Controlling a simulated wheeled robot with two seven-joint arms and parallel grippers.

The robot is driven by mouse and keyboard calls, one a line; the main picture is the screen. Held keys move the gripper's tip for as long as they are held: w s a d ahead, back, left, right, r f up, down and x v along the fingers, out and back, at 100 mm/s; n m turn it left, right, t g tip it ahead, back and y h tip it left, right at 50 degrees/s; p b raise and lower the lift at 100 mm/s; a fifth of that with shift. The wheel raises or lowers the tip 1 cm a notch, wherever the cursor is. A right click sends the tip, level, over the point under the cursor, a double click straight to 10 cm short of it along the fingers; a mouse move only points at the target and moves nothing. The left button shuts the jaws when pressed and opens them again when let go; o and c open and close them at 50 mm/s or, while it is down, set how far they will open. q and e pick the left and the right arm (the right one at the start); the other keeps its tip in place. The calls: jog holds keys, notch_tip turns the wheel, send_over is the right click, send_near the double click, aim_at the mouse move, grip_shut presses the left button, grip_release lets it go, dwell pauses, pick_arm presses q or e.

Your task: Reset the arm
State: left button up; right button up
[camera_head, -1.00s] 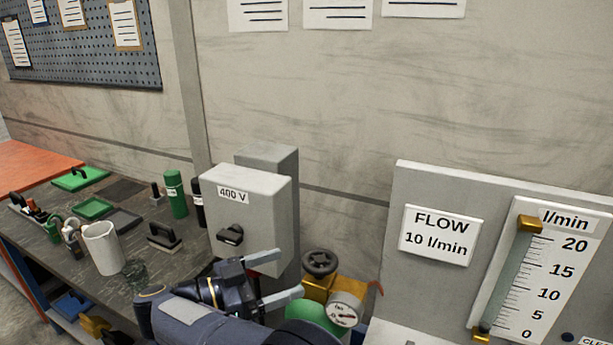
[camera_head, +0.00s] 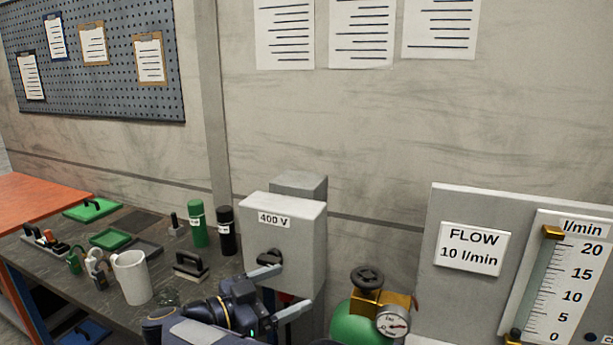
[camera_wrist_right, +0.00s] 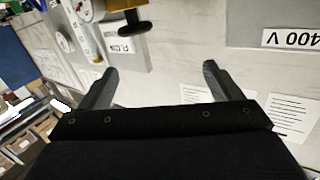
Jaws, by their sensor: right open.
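No microscope shows in these views. My right gripper (camera_head: 288,291) is open and empty in the head view, in front of the grey 400 V box (camera_head: 296,230), with its fingers pointing right. The upper finger overlaps the area just below the black rotary knob (camera_head: 268,257) of the box; I cannot tell whether they touch. In the right wrist view the two fingers (camera_wrist_right: 158,85) are spread with nothing between them, and the 400 V label (camera_wrist_right: 291,38) is upside down at the upper right. My left gripper is not in view.
A green cylinder (camera_head: 352,325) with a brass valve and gauge (camera_head: 392,322) stands right of the gripper. The flow panel (camera_head: 436,290) is farther right. A dark workbench (camera_head: 75,285) at left holds a white mug (camera_head: 131,277), bottles (camera_head: 198,224) and small tools.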

jog(key=w+d+r+n+t+y, duration=0.1)
jog(key=w+d+r+t+y, duration=0.4)
jog(key=w+d+r, duration=0.3)
jog(key=s+d+r+n+t+y, duration=0.25)
jog(key=d+n+y, duration=0.35)
jog(key=d+y, duration=0.5)
jog(key=s+d+f+n+g, duration=0.1)
jog(key=s+f+g, duration=0.3)
jog(key=s, duration=0.7)
jog(key=s+d+f+n+g+y, duration=0.1)
jog(key=s+f+g, duration=0.3)
jog(key=s+f, duration=0.5)
jog(key=s+d+f+n+g+y, duration=0.1)
jog(key=s+d+f+g, duration=0.2)
jog(key=s+f, duration=0.4)
jog(key=s+g, duration=0.1)
jog(key=s, duration=0.5)
jog(key=shift+d+f, duration=0.25)
jog(key=shift+d, duration=0.1)
